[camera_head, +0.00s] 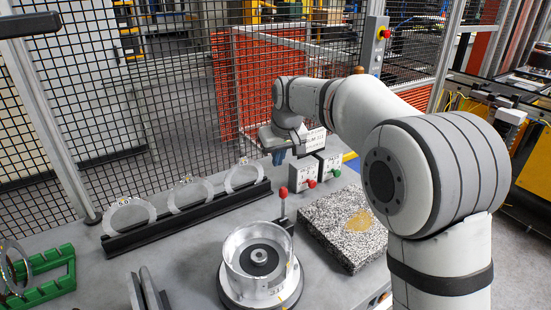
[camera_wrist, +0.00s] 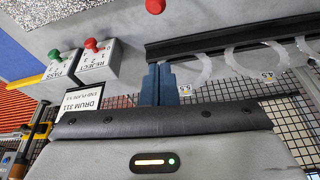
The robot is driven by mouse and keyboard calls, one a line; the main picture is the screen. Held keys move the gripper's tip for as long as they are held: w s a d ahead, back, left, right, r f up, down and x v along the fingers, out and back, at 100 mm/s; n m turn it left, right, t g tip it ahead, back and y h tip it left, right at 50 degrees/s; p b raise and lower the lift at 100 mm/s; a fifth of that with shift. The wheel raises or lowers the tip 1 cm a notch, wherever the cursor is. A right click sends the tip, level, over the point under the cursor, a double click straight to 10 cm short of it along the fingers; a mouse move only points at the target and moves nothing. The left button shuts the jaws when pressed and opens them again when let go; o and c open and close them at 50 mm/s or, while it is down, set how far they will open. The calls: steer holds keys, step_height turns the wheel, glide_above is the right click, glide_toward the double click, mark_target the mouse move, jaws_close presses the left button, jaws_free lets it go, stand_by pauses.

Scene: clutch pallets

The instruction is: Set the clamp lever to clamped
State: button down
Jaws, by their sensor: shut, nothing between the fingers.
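The clamp lever has a red ball knob (camera_head: 284,192) on a thin stem. It stands roughly upright at the back right edge of the round metal fixture (camera_head: 232,262), above a dark block. In the wrist view the red knob (camera_wrist: 155,6) shows at the top edge, and its stem is out of frame. My gripper (camera_head: 278,157) is behind the lever, over the back of the table and apart from the knob. In the wrist view its blue-grey fingers (camera_wrist: 160,72) are together with nothing between them. The lever's clamped and unclamped marks cannot be made out.
A black rack (camera_head: 190,217) holds upright rings at left. A speckled stone block (camera_head: 335,235) lies right of the fixture. Mesh fencing (camera_head: 180,100) closes the back.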

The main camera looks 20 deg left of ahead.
mark_target(283, 206)
step_height(283, 206, down, 7)
steer(key=s+d+p, duration=0.1)
steer(key=p, duration=0.1)
stand_by(0.3)
steer(key=shift+s, duration=0.1)
